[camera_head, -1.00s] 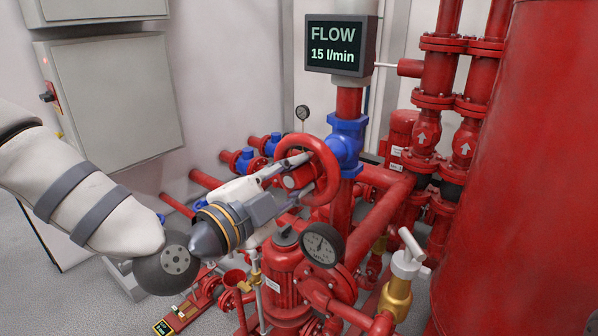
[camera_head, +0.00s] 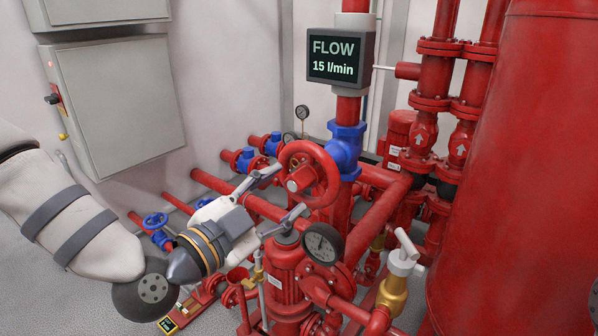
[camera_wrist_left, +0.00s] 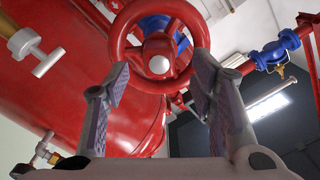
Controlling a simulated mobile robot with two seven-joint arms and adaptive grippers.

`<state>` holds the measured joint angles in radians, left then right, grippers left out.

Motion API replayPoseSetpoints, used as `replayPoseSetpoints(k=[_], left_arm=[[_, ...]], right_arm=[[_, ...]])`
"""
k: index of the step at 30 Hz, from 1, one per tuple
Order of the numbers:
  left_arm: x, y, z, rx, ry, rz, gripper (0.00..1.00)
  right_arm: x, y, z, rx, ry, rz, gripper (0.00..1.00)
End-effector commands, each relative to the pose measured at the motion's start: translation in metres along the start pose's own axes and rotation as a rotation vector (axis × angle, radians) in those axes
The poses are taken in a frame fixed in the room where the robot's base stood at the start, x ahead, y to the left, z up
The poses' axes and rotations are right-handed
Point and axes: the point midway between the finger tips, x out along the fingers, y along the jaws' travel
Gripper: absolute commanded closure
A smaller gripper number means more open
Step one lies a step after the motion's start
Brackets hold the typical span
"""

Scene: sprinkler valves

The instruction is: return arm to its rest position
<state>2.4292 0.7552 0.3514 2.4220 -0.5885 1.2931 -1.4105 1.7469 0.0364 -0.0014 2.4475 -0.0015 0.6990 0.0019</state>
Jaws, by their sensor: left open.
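My left gripper (camera_head: 279,194) is open and empty in the head view, with its two fingers spread apart. It is just in front of and below-left of a red handwheel (camera_head: 327,172), which is on a red and blue valve. In the left wrist view the handwheel (camera_wrist_left: 117,36) shows ahead, beyond the two fingers (camera_wrist_left: 158,95), and nothing is between the fingertips. My left arm comes in from the left edge. My right gripper is not in view.
A flow display (camera_head: 340,58) reads 15 l/min above the valve. A pressure gauge (camera_head: 322,243) and a brass valve with a white T-handle (camera_head: 404,250) stand below right. A large red tank (camera_head: 525,180) fills the right. A grey cabinet (camera_head: 115,100) hangs on the left wall.

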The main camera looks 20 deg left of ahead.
Motion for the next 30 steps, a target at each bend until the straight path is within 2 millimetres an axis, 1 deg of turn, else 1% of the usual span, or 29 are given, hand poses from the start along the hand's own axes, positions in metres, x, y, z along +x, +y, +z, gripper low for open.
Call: replayPoseSetpoints(k=[1, 4, 13, 14, 16, 17, 18, 20, 21, 23, 24, 26, 27, 29, 30], left_arm=[[-0.009, -0.006, -0.007, 0.005, 0.009, -0.009, 0.49], [-0.019, -0.004, -0.005, 0.003, 0.007, -0.006, 0.49], [-0.021, 0.003, 0.002, -0.004, -0.006, 0.008, 0.49], [-0.022, 0.009, 0.006, -0.017, -0.020, 0.026, 0.49], [-0.028, 0.037, 0.026, -0.085, -0.090, 0.110, 0.49], [-0.034, 0.056, 0.038, -0.130, -0.140, 0.162, 0.49], [-0.045, 0.084, 0.058, -0.203, -0.226, 0.239, 0.49], [-0.071, 0.129, 0.090, -0.324, -0.387, 0.352, 0.49], [-0.094, 0.156, 0.111, -0.403, -0.506, 0.414, 0.49], [-0.133, 0.193, 0.138, -0.514, -0.697, 0.488, 0.49], [-0.164, 0.215, 0.154, -0.583, -0.834, 0.521, 0.49], [-0.212, 0.241, 0.174, -0.672, -1.047, 0.545, 0.49], [-0.244, 0.253, 0.184, -0.721, -1.186, 0.544, 0.49], [-0.290, 0.266, 0.195, -0.774, -1.380, 0.518, 0.49], [-0.316, 0.271, 0.200, -0.798, -1.492, 0.490, 0.49]], right_arm=[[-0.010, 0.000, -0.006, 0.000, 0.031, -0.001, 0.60], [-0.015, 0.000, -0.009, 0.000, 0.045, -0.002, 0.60], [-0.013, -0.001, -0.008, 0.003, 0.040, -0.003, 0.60], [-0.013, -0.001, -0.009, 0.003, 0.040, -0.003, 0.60], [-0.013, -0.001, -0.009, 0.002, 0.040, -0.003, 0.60], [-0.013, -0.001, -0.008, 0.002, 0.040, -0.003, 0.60], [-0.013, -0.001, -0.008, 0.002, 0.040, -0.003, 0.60], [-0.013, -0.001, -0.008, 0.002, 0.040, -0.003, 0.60], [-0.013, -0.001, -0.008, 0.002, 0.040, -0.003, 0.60], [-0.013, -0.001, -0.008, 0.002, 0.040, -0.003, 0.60], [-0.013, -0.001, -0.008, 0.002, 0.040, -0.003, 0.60], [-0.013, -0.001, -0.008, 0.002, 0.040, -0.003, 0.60], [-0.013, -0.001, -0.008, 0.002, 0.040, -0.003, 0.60], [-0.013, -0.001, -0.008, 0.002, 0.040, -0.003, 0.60], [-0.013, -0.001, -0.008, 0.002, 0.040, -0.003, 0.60]])
